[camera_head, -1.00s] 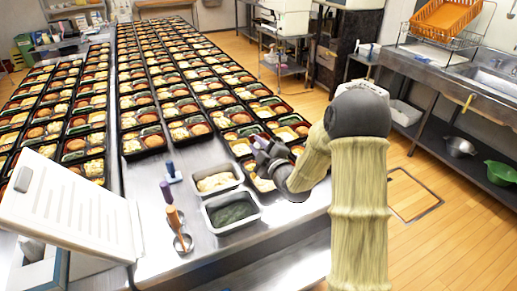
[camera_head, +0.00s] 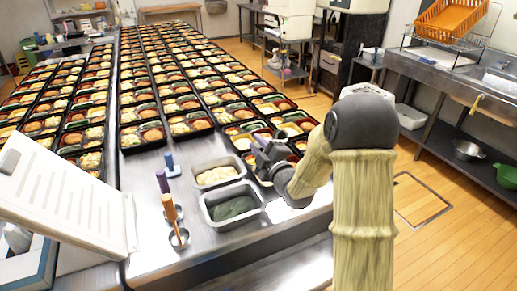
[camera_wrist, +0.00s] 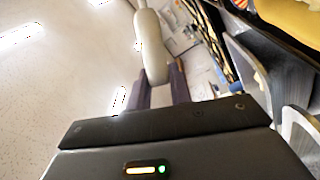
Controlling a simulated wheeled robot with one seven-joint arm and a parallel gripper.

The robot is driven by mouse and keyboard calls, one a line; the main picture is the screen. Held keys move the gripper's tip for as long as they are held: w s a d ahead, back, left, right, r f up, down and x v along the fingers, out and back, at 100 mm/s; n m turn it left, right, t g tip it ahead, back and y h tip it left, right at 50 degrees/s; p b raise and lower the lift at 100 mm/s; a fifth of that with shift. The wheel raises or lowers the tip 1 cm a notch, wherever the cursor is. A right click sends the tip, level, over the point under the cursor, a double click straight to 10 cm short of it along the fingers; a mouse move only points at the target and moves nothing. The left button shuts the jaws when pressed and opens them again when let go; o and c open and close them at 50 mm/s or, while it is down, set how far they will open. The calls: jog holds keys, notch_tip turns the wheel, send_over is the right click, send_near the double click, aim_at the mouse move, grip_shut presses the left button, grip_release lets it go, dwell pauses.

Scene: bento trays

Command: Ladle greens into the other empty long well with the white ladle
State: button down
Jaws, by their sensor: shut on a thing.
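My gripper (camera_head: 266,150) is over the near end of the right-hand column of bento trays. In the wrist view its dark fingers (camera_wrist: 160,88) are shut on the white ladle (camera_wrist: 150,45), whose pale rounded handle extends up from them. The ladle's bowl cannot be made out, so I cannot tell whether it holds greens. The dark greens (camera_head: 234,208) lie in a metal pan (camera_head: 212,222) left of my gripper. A near bento tray (camera_head: 243,141) is partly behind my gripper and arm. The empty long well cannot be clearly made out.
A second metal pan (camera_head: 193,182) of pale food stands behind the greens. Left of the pans are an orange-handled utensil (camera_head: 170,208), a purple-handled one (camera_head: 161,180) and a blue one (camera_head: 170,163). Many filled bento trays (camera_head: 72,139) cover the table. Bare steel lies around the pans.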

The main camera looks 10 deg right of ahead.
jog(key=shift+s+a+f+n+b, duration=0.2)
jog(key=shift+f+n+b, duration=0.35)
jog(key=shift+b, duration=0.9)
jog(key=shift+f, duration=0.1)
